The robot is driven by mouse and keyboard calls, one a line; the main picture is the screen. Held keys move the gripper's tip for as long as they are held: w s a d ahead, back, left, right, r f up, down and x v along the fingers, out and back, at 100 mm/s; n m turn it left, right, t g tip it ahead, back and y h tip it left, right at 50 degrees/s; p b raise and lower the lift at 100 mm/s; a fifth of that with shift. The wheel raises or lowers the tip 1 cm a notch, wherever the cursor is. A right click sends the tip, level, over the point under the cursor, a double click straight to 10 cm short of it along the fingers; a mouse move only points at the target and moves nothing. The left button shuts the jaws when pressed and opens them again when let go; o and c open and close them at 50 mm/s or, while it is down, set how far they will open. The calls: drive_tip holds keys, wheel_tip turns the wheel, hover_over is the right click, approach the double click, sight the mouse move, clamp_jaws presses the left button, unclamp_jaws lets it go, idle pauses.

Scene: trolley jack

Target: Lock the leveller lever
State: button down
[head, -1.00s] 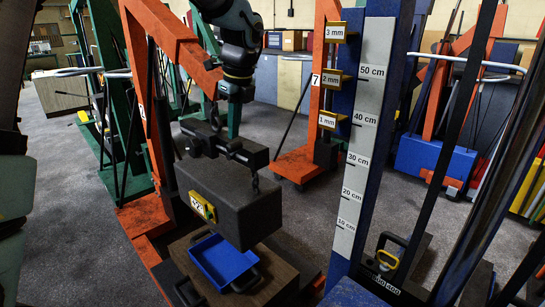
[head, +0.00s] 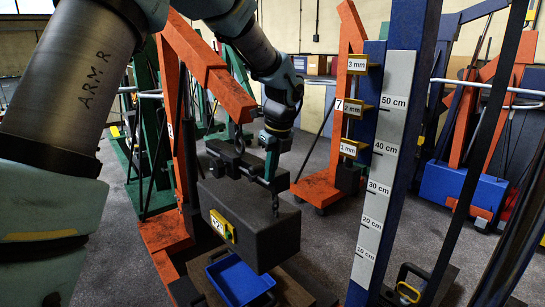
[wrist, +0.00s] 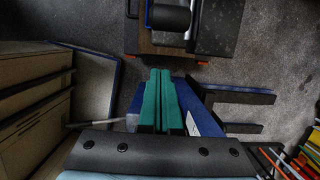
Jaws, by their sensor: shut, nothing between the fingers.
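The black load leveller (head: 225,158) hangs under the orange crane's arm, above a dark grey block (head: 262,225) with a yellow tag (head: 222,226). I cannot pick out its lever for certain; part of the leveller's right end is behind my gripper. My gripper (head: 272,172) points down at that right end, its green fingers together and empty. Whether it touches the leveller is unclear. In the wrist view the closed fingers (wrist: 160,100) show in the middle, with a black cylinder (wrist: 170,17) beyond them at the top.
An orange crane (head: 205,65) stands behind the block. A blue post (head: 408,40) with a white centimetre scale (head: 380,170) and yellow millimetre tags rises to the right. A blue tray (head: 238,280) lies below the block. Open grey floor (head: 110,255) shows at left.

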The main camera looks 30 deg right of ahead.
sight(253, 173)
drive_tip(key=shift+w+a+f+p, duration=0.2)
drive_tip(key=shift+w+p, duration=0.15)
drive_tip(key=shift+w, duration=0.35)
drive_tip(key=shift+w+a+f+p, duration=0.1)
drive_tip(key=shift+w+f+p, duration=0.2)
drive_tip(key=shift+w, duration=0.35)
drive_tip(key=shift+w+a+f+p, duration=0.15)
drive_tip(key=shift+w+p, duration=0.2)
drive_tip(key=shift+w, duration=0.35)
drive_tip(key=shift+r, duration=0.1)
drive_tip(key=shift+w+r+g+p, duration=0.25)
drive_tip(key=shift+g+p, duration=0.15)
drive_tip(key=shift+p, duration=0.45)
